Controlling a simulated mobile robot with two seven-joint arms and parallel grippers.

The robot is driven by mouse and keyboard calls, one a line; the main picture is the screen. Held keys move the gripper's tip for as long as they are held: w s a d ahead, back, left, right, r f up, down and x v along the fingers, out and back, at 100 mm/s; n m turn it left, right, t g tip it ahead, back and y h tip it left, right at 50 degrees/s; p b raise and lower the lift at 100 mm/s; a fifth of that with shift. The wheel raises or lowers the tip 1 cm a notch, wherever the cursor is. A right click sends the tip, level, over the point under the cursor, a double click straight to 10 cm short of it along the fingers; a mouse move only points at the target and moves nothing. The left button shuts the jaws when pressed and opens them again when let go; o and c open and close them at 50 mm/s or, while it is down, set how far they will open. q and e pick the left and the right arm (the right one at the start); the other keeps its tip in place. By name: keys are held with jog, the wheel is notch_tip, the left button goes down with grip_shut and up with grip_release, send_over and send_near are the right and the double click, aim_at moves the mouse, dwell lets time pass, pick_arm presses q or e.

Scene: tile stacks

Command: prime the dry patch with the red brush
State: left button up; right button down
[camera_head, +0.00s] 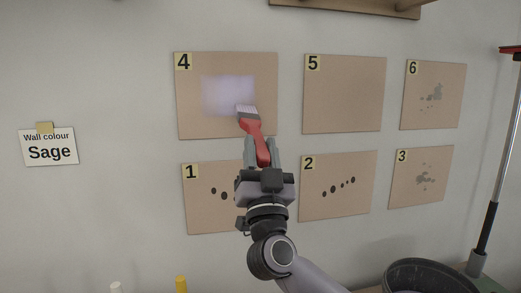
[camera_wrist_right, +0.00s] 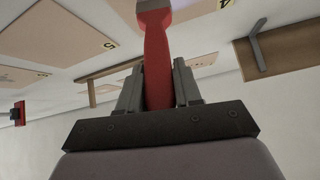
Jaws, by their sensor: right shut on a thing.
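My right gripper (camera_head: 262,147) is shut on the red handle of a brush (camera_head: 254,130), which also shows between the fingers in the right wrist view (camera_wrist_right: 157,50). The brush points up, its pale bristles (camera_head: 246,110) at the lower right of a whitish-lavender patch on panel 4 (camera_head: 190,122). I cannot tell whether the bristles touch the panel. Panel 5 (camera_head: 344,93) looks plain. Panels 1 (camera_head: 196,215) and 2 (camera_head: 338,205) bear dark spots. Panels 3 (camera_head: 405,190) and 6 (camera_head: 415,85) bear grey blotches. My gripper hides part of panel 1. My left gripper is out of view.
A card reading "Wall colour Sage" (camera_head: 50,152) is on the wall at left. A wooden shelf (camera_head: 345,6) is above the panels. A dark bucket (camera_head: 390,275) and a pole (camera_head: 495,180) stand at lower right. White and yellow (camera_head: 181,284) tops show at the bottom edge.

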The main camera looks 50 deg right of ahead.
jog(key=shift+r, duration=3.85)
pick_arm(q)
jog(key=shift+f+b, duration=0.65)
jog(key=shift+b, duration=0.35)
pick_arm(e)
jog(key=shift+f, duration=4.65)
